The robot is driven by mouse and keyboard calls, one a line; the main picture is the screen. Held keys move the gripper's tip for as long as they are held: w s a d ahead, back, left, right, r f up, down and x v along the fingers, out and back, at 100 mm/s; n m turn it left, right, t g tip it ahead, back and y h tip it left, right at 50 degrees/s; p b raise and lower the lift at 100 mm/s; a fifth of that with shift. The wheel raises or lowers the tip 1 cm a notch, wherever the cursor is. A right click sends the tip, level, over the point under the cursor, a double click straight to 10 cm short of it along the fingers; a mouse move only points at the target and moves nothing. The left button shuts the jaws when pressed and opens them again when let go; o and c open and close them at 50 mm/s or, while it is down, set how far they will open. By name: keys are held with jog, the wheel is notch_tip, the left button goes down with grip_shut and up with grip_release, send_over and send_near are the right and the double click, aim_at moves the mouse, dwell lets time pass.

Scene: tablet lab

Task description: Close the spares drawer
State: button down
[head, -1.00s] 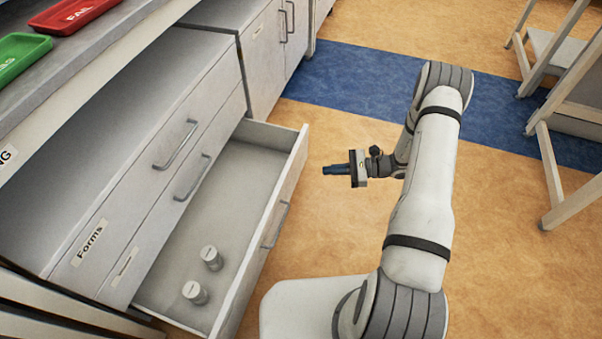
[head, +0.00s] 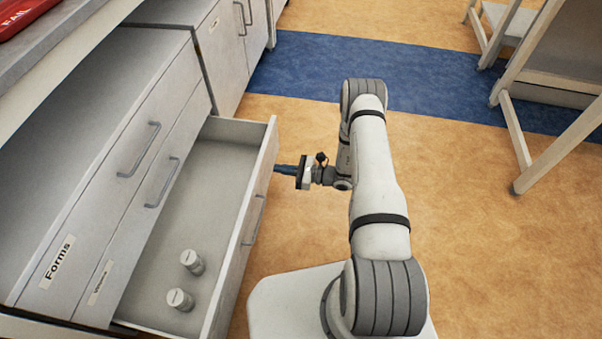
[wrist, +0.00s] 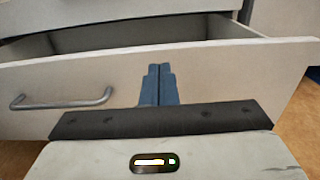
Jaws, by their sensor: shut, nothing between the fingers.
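The pulled-out bottom drawer (head: 262,178) stands open from the cabinet in the head view, with two small white-capped containers (head: 186,280) inside near its front left end. Its label is not visible. Its front panel (wrist: 230,68) fills the middle of the wrist view, with the grey bar handle (wrist: 62,99) at left. My gripper (head: 276,170) is shut and empty, its blue fingertips at the outer face of the drawer front, towards its far end. In the wrist view the fingertips (wrist: 159,70) overlap the panel right of the handle; I cannot tell whether they touch it.
Two shut drawers are above, the upper one labelled Forms (head: 57,262). A red tray (head: 20,14) lies on the counter at top left. A table frame (head: 515,140) stands at right. The floor between is clear.

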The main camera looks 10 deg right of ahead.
aim_at(261, 166)
jog(key=shift+b+x, duration=0.5)
jog(key=shift+x, duration=1.55)
